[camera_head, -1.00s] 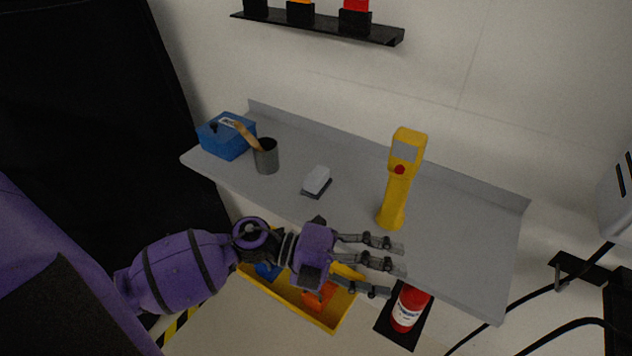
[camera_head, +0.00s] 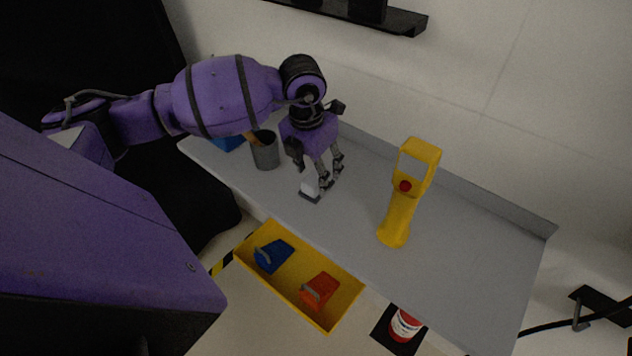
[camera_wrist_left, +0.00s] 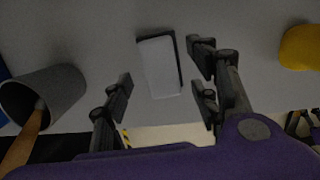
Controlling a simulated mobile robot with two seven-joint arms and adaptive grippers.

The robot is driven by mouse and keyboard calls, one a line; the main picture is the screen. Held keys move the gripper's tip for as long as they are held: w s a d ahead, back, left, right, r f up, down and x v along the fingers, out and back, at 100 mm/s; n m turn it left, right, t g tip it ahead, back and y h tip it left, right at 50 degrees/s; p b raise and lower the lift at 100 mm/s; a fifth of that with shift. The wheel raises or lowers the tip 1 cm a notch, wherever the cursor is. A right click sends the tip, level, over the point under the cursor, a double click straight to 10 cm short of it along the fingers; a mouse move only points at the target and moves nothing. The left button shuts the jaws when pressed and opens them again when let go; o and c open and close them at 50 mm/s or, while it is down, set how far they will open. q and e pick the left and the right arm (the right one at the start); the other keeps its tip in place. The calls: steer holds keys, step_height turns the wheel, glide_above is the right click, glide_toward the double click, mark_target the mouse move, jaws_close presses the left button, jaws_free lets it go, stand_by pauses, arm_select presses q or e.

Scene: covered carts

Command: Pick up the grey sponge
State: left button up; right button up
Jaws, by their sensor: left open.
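The sponge (camera_head: 309,187) is a small pale grey block with a dark layer under it, lying flat on the grey shelf (camera_head: 350,225). My left gripper (camera_head: 319,177) is above it with its fingers pointing down, partly hiding it in the head view. In the left wrist view the sponge (camera_wrist_left: 160,68) lies between the spread fingers of my left gripper (camera_wrist_left: 163,83). The fingers are open and look apart from it, with one finger side closer to its right edge. My right gripper is not in view.
A dark grey cup (camera_head: 265,155) with a wooden-handled tool stands left of the sponge, before a mostly hidden blue box (camera_head: 226,143). A yellow upright device (camera_head: 399,205) stands to the right. A yellow bin (camera_head: 340,318) with blue and orange items sits below the shelf's front edge.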

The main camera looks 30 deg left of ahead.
arm_select(q)
steer(key=shift+w+f, duration=0.2)
steer(key=shift+f, duration=0.45)
steer(key=shift+w+f, duration=0.15)
steer(key=shift+f, duration=0.5)
jaws_close()
steer(key=shift+r, duration=0.6)
step_height(320, 180, up, 2)
steer(key=shift+s+r, duration=0.1)
steer(key=shift+r, duration=0.1)
steer(key=s+d+r, duration=0.3)
steer(key=s+r, duration=0.6)
steer(key=s, duration=0.4)
steer(key=shift+s+r, duration=0.2)
steer(key=shift+s, duration=0.05)
